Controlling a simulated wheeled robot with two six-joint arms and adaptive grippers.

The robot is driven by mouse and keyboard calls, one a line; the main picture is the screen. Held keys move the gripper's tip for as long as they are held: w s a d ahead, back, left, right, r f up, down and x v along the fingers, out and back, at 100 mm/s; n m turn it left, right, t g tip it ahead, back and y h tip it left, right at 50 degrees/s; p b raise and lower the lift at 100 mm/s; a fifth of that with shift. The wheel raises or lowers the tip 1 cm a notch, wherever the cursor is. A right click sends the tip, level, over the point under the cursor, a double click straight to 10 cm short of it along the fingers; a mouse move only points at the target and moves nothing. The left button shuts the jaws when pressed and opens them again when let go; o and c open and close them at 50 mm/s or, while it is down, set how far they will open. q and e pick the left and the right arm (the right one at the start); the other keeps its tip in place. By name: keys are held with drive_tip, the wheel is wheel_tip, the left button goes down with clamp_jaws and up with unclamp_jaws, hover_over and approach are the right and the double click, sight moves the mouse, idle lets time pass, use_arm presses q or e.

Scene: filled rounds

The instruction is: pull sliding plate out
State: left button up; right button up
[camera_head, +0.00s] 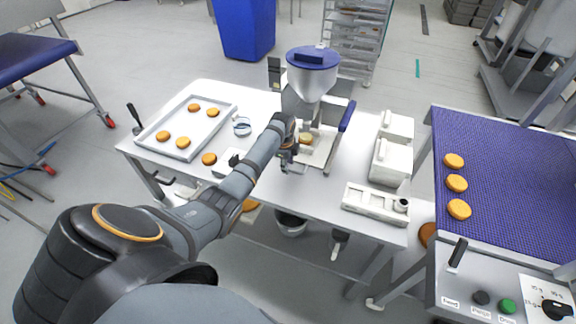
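The filling machine (314,82) stands on the white table, with a white hopper and a blue lid. Its pale sliding plate (318,155) lies low under the hopper, partly hidden by my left arm. An orange-brown round (306,139) shows under the hopper at the plate. My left gripper (290,162) is at the left front of the plate, small and dark against the arm. I cannot tell whether its fingers are open or shut, or whether they touch the plate. My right gripper is not in view.
A white tray (216,125) with several rounds sits on the table's left side, with a loose round (209,159) beside it. White containers (390,160) and a white holder (376,204) stand right. A blue conveyor (505,165) carries three rounds.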

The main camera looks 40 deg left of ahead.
use_arm(q)
drive_tip(key=shift+w+f, duration=0.1)
drive_tip(key=shift+f, duration=0.65)
clamp_jaws()
